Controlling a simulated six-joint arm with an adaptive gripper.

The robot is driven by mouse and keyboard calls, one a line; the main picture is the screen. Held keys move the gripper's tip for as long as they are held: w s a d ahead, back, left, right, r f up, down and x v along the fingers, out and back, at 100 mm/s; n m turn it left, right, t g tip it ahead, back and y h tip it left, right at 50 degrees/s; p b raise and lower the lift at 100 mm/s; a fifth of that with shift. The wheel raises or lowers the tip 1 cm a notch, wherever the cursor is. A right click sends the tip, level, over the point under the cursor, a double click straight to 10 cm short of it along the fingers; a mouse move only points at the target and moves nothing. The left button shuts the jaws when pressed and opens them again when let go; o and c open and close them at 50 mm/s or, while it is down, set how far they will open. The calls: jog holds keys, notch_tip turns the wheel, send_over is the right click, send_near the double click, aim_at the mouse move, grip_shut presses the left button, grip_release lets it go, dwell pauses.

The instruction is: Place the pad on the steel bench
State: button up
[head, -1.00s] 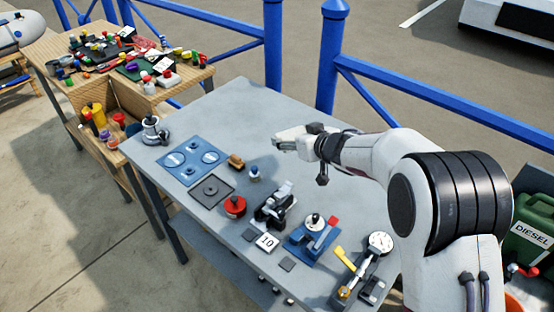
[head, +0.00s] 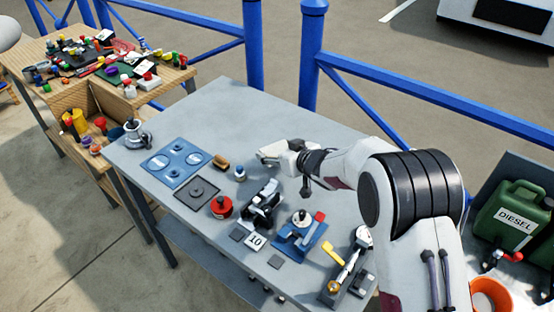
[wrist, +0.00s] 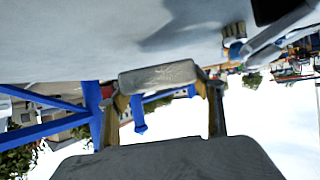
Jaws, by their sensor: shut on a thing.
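The steel bench (head: 235,110) is a grey flat top that fills the middle of the head view. My gripper (head: 272,152) is over its right-rear part, pointing left. In the wrist view, a grey, rough-surfaced pad (wrist: 158,76) spans between the two fingers, and my gripper (wrist: 168,92) is shut on it. The bench top (wrist: 80,40) fills the upper part of that view, close to the pad. I cannot tell whether the pad touches it. In the head view the pad is hard to tell from the pale gripper tip.
A blue panel (head: 174,162), a dark square tray (head: 197,193), a red round thing (head: 223,206), a black clamp-like device (head: 263,203) and a blue-based device (head: 300,235) stand along the near side. A metal pot (head: 137,135) is at the left. The rear bench top is clear. Blue railings (head: 400,90) run behind.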

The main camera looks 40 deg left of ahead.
aim_at(277, 166)
jog(key=shift+f, duration=1.85)
jog(key=shift+f, duration=0.1)
jog(key=o, duration=0.7)
jog(key=shift+d+r, duration=0.1)
jog(key=shift+r, duration=0.1)
jog(key=shift+v, duration=1.2)
jog(key=shift+s+d+r, duration=0.1)
jog(key=shift+d+r, duration=0.05)
jog(key=shift+r, duration=3.4)
